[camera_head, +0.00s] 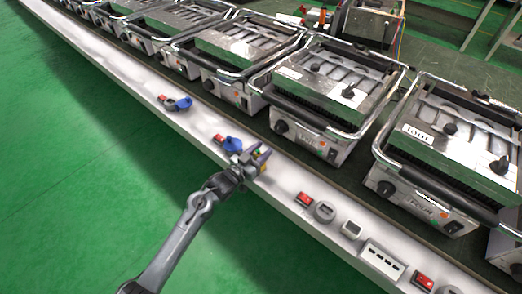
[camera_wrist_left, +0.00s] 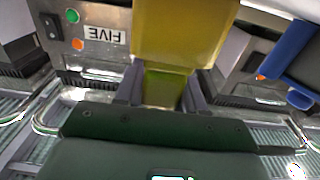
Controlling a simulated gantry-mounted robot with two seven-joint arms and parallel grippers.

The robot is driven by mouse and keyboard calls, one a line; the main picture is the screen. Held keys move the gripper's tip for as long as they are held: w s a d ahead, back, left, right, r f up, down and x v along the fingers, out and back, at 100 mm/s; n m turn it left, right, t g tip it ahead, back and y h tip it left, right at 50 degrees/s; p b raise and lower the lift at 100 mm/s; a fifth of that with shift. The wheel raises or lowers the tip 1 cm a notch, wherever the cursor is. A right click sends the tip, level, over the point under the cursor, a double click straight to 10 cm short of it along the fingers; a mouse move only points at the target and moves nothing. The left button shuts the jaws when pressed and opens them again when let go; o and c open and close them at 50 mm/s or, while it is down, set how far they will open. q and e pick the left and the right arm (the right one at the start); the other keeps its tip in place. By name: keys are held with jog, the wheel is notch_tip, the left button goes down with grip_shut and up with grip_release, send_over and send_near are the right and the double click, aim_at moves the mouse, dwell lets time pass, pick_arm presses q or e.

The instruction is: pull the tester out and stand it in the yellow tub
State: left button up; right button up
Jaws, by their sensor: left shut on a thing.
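My left gripper (camera_head: 258,156) is over the white ledge in the head view. In the left wrist view its fingers (camera_wrist_left: 164,88) are shut on a small yellow-green piece, which looks like the tester (camera_wrist_left: 165,86). A larger plain yellow body, which looks like the yellow tub (camera_wrist_left: 185,32), fills the space just past the fingertips. In the head view a little yellow (camera_head: 262,169) shows beside the fingers. I cannot tell whether the tester is inside the tub, touching it or above it. My right gripper is not in view.
The white ledge (camera_head: 284,189) carries red switches (camera_head: 305,199), a round grey socket (camera_head: 325,212) and a multi-socket block (camera_head: 383,260). A blue plug (camera_head: 232,145) is close left of my gripper; another blue one (camera_head: 180,104) is farther off. Contact grills (camera_head: 325,85) line the belt behind.

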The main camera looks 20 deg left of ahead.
pick_arm(q)
jog(key=shift+f+b, duration=0.35)
jog(key=shift+f, duration=0.3)
jog(key=o, duration=1.1)
jog(key=shift+o, duration=0.2)
jog(key=shift+s+a, duration=0.15)
jog(key=shift+s, duration=0.1)
jog(key=p+v, duration=0.4)
jog(key=v, duration=0.6)
jog(key=shift+p, duration=0.4)
jog(key=shift+s, duration=0.15)
